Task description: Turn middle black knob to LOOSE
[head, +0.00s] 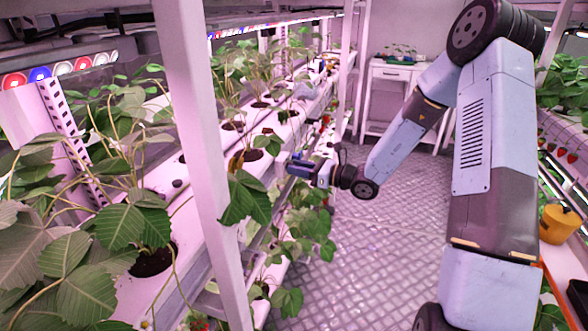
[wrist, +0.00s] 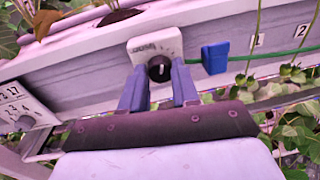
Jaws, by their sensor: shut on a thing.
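The black knob (wrist: 159,69) sits on a small white plate (wrist: 152,46) on the side of the white growing channel. A light mark on its face stands nearly upright in the wrist view. The print on the plate is too small to read. My gripper (wrist: 159,75) has one finger on each side of the knob and is shut on it. In the head view my gripper (head: 300,169) reaches the side of the rack channel, and the knob cannot be made out there.
A blue clip (wrist: 215,57) holds a green line just right of the plate. Labels 1 and 2 (wrist: 302,31) lie further right. A numbered white panel (wrist: 22,112) is at lower left. A white rack post (head: 200,150) and strawberry leaves stand near the arm. The aisle floor (head: 375,225) is clear.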

